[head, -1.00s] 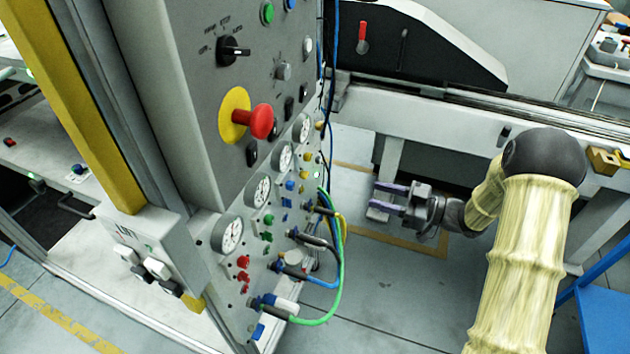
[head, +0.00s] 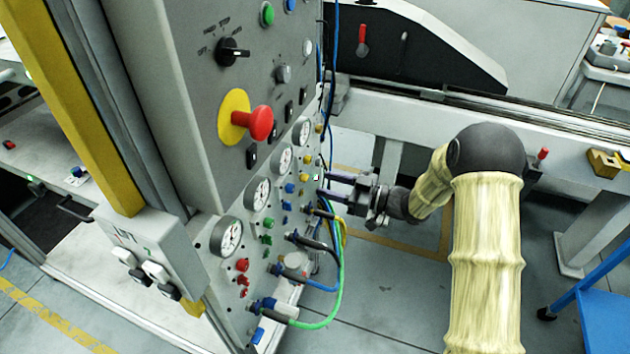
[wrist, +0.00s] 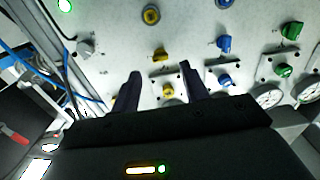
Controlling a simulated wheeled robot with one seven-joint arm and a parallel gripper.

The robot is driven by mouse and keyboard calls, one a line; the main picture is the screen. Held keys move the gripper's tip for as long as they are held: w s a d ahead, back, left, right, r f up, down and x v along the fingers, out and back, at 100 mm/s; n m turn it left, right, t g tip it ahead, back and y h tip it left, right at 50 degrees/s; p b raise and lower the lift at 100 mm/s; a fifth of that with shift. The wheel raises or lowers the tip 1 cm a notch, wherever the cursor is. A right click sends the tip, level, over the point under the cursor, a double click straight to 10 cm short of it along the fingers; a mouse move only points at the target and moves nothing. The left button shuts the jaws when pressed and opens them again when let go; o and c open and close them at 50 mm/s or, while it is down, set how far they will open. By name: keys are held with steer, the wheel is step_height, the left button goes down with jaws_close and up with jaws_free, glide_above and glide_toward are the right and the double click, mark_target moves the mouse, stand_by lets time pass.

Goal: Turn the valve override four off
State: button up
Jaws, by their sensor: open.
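The valve overrides appear to be small coloured knobs in rows on the grey panel; I cannot read which is number four. In the wrist view there are two yellow knobs, an upper one (wrist: 161,54) and a lower one (wrist: 167,90), with blue knobs (wrist: 224,42) and green knobs (wrist: 292,29) to their right. The yellow knob also shows in the head view (head: 303,175). My gripper (head: 326,183) is open and empty, fingers pointing at the panel. In the wrist view my gripper (wrist: 160,72) has its fingertips either side of the yellow knobs; contact is unclear.
Gauges (head: 258,193) line the panel beside the knobs. A red mushroom button (head: 261,123) sticks out higher up. Green and blue hoses (head: 338,270) loop out just below my gripper. A long grey bench (head: 400,95) stands behind my arm.

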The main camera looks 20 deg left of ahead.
mark_target(304, 178)
steer(key=a, duration=0.4)
steer(key=shift+w+a, duration=0.2)
steer(key=shift+a, duration=0.1)
jaws_close()
